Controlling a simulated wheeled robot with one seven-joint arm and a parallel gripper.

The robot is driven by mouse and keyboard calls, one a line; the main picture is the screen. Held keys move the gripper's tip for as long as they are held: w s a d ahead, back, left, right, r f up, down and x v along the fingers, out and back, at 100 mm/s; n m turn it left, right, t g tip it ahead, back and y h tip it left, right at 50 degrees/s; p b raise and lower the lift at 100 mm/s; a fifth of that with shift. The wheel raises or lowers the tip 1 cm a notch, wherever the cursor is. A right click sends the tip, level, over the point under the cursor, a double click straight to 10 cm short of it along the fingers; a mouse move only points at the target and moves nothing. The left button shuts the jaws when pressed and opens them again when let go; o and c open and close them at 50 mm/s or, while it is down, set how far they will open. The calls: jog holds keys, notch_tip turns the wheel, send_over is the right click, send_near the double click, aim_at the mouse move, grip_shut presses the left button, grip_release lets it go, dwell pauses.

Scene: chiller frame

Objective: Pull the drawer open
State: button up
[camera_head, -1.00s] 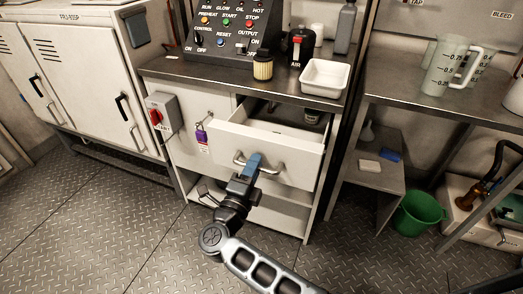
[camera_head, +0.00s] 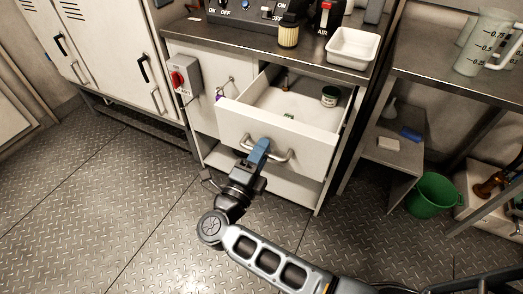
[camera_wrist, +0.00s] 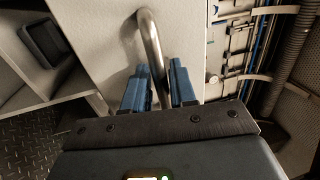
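The white drawer (camera_head: 300,150) is pulled out of the cabinet under the counter. A green-labelled tin (camera_head: 329,96) and a few small items lie inside it. The curved metal handle (camera_head: 284,158) is on the drawer's front; it also shows in the wrist view (camera_wrist: 152,42). My gripper (camera_head: 260,152) is at the handle. In the wrist view, the blue fingers of my gripper (camera_wrist: 160,85) stand on either side of the handle bar, close to it. The part of the bar between the fingers is partly hidden.
A red switch box (camera_head: 184,78) is on the cabinet's left side. A shelf table (camera_head: 440,75) and a green bucket (camera_head: 432,194) stand to the right. The floor in front is clear.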

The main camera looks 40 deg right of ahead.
jog(key=shift+o, duration=0.7)
jog(key=b+v, duration=0.1)
jog(key=v, duration=0.6)
jog(key=shift+a, duration=0.35)
jog(key=shift+s+f, duration=0.1)
jog(key=shift+s, duration=0.1)
jog(key=s+r+n+t+y+p, duration=0.1)
jog(key=s+r+n+y, duration=0.4)
jog(key=s+n, duration=0.5)
jog(key=s+a+r+n+t+y+p, duration=0.1)
jog(key=s+r+n+t+y+p, duration=0.1)
jog(key=s+r+n+t+y, duration=0.2)
jog(key=s+a+r+n+t+y+p, duration=0.1)
jog(key=s+r+n+t+y, duration=0.2)
jog(key=s+n, duration=1.3)
notch_tip(320, 180, up, 3)
jog(key=n+y, duration=0.2)
jog(key=y, duration=0.4)
jog(key=shift+y, duration=0.4)
